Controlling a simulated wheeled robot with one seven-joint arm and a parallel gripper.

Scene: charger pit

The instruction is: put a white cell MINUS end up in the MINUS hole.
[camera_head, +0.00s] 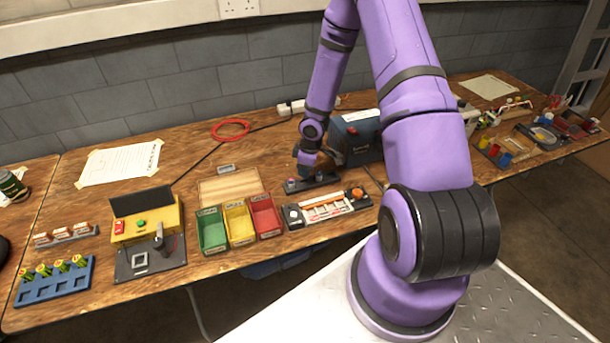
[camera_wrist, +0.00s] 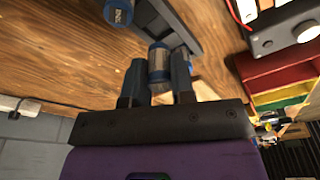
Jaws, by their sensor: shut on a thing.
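My gripper (camera_wrist: 156,80) is shut on a cell (camera_wrist: 158,64) with blue ends and a pale grey middle. The cell sits between the two dark fingers. Its end marks are too small to read. Another blue cell (camera_wrist: 118,12) with a pale label shows beside a dark grey rack (camera_wrist: 182,22) in the wrist view. In the head view my gripper (camera_head: 308,172) is low over the dark rack (camera_head: 322,183) at the back of the bench, and the held cell is hidden there. I cannot make out a hole marked MINUS in either view.
A panel (camera_head: 293,224) with pale strips and an orange knob lies in front of the rack. Green (camera_head: 212,246), yellow (camera_head: 240,238) and red (camera_head: 266,232) bins stand left of it. A dark blue-grey box (camera_head: 366,152) stands right of my gripper. A red cable coil (camera_head: 231,121) lies behind.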

